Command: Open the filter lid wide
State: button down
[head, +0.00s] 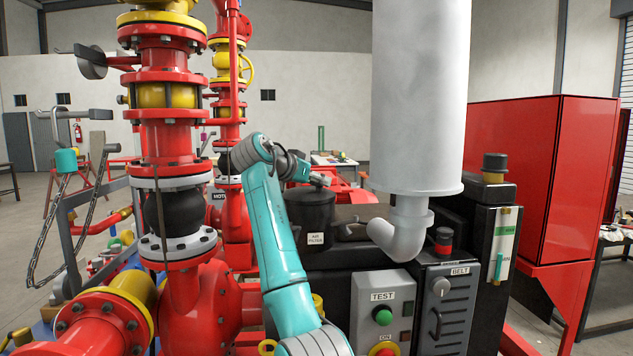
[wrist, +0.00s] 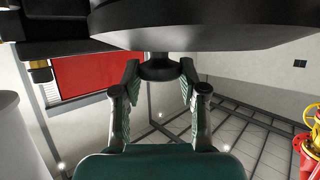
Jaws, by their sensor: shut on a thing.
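The black air filter housing (head: 312,216), with an "AIR FILTER" label, stands in the middle of the head view, beside my teal arm. Its lid is a wide dark disc (wrist: 215,32) across the top of the wrist view. A short dark knob (wrist: 158,68) stands out from the middle of the lid. My gripper (wrist: 158,82) has its two fingers on either side of this knob and is shut on it. In the head view my gripper (head: 318,179) is just above the top of the housing. The lid looks down on the housing, but any small gap is hidden.
A thick grey exhaust cylinder (head: 420,90) with an elbow stands close right of the housing. Red pipework (head: 175,180) rises at the left. A control box (head: 382,308) sits in front. A red cabinet (head: 545,180) stands farther right.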

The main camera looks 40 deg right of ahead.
jog(key=shift+w+a+r+n+h, duration=0.15)
jog(key=shift+a+r+n+h, duration=0.1)
jog(key=shift+r+h, duration=0.15)
jog(key=shift+w+a+r+n+h, duration=0.2)
jog(key=shift+r+n+h, duration=0.1)
jog(key=shift+r, duration=0.15)
jog(key=w+a+r+n+t+h, duration=0.1)
jog(key=w+a+n+t, duration=0.4)
jog(key=n, duration=0.7)
jog(key=w+a+r+n+t+h, duration=0.1)
jog(key=w+a+n+t+h, duration=0.3)
jog(key=a+n+t, duration=0.5)
jog(key=shift+w+a+n+t, duration=0.4)
jog(key=shift+n+t, duration=0.7)
jog(key=shift+n, duration=0.35)
jog(key=c, duration=0.7)
grip_release()
jog(key=shift+d, duration=0.1)
jog(key=shift+o, duration=0.2)
